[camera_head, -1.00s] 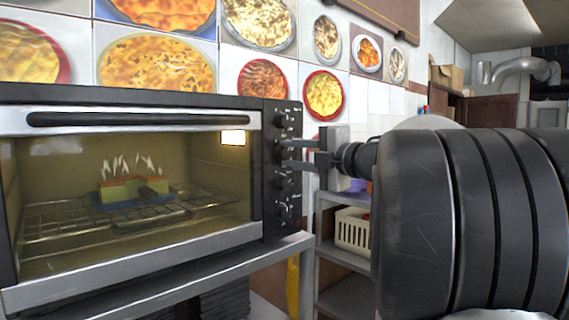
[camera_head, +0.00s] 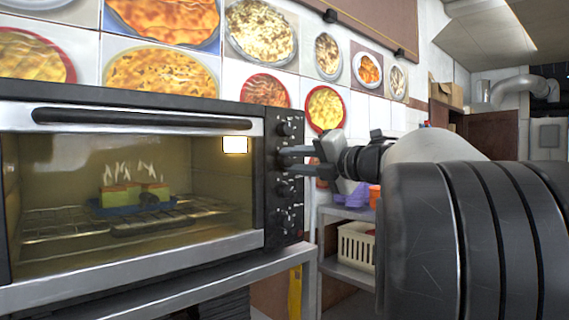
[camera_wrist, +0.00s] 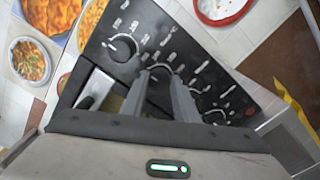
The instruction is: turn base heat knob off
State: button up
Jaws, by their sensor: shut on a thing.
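A toaster oven (camera_head: 130,96) with a glass door stands at left. Its dark right-hand panel (camera_head: 298,208) carries a column of round knobs. The top knob (camera_head: 285,128) and lower knobs (camera_head: 283,189) are clear of my gripper. My gripper (camera_head: 290,156) reaches in from the right and is shut on the second knob from the top. In the wrist view the two fingers (camera_wrist: 162,88) flank this second knob (camera_wrist: 159,72), with the top knob (camera_wrist: 122,47) to the left. The panel's labels are too small to read, so I cannot tell which knob is base heat.
Inside the lit oven, food on a blue dish (camera_head: 120,209) sits on a wire rack, with white wisps above. The oven rests on a metal stand (camera_head: 230,275). A shelf behind holds a cream basket (camera_head: 356,245) and purple bowls (camera_head: 353,199). Food pictures cover the wall.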

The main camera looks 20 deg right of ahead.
jog(key=o, duration=1.1)
jog(key=shift+c, duration=0.2)
jog(key=shift+s, duration=0.15)
jog(key=p+v, duration=0.1)
jog(key=v, duration=1.6)
jog(key=shift+d+r, duration=0.1)
